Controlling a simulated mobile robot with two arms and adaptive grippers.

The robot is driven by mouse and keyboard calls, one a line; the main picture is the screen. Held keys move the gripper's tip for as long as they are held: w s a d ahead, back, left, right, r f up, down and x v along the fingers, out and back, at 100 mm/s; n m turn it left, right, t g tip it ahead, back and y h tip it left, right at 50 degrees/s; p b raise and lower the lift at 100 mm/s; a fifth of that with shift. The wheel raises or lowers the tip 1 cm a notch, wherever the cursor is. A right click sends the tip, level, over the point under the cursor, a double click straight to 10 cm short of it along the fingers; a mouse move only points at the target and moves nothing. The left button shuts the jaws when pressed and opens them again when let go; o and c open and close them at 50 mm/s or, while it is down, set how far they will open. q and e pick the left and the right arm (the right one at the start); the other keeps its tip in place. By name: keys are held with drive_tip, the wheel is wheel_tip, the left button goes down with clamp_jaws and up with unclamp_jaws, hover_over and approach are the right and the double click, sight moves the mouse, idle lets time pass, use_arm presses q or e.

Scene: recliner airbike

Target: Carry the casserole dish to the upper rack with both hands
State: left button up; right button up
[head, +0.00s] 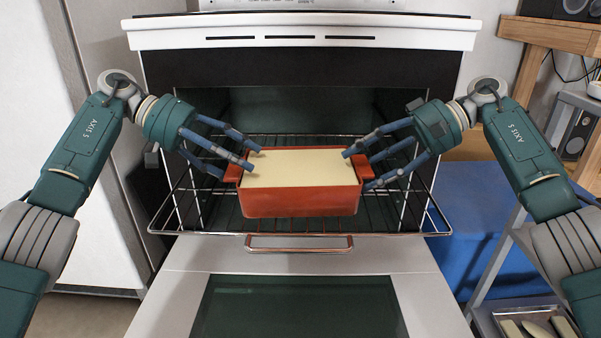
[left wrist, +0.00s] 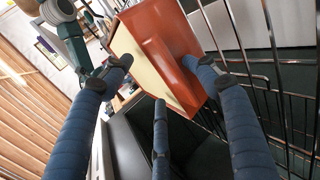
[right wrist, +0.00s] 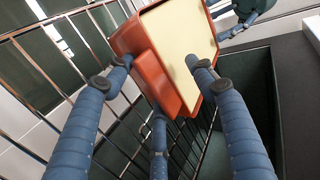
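The casserole dish (head: 300,202) is a red-orange rectangular dish with a pale cream top and a handle at each end. It is level over the pulled-out wire rack (head: 410,216); I cannot tell whether it rests on the wires. My left gripper (head: 250,158) has its fingers closed around the dish's left handle. The handle shows between them in the left wrist view (left wrist: 152,62). My right gripper (head: 355,168) is closed around the right handle, which shows in the right wrist view (right wrist: 152,78). The handles' undersides are partly hidden.
The oven door (head: 290,300) is folded down in front, with a metal handle bar (head: 300,248) just below the rack. The dark oven cavity (head: 300,108) is behind the dish. A trolley with a tray (head: 530,318) stands at the right, before a blue box (head: 470,210).

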drive_tip(key=shift+r, duration=0.15)
use_arm(q)
drive_tip(key=o, duration=0.8)
drive_tip(key=shift+a, duration=0.1)
use_arm(e)
drive_tip(key=shift+d, duration=0.1)
drive_tip(key=shift+w, duration=0.1)
use_arm(q)
drive_tip(key=a, duration=0.5)
drive_tip(key=shift+a+r, duration=0.1)
drive_tip(key=shift+a, duration=0.8)
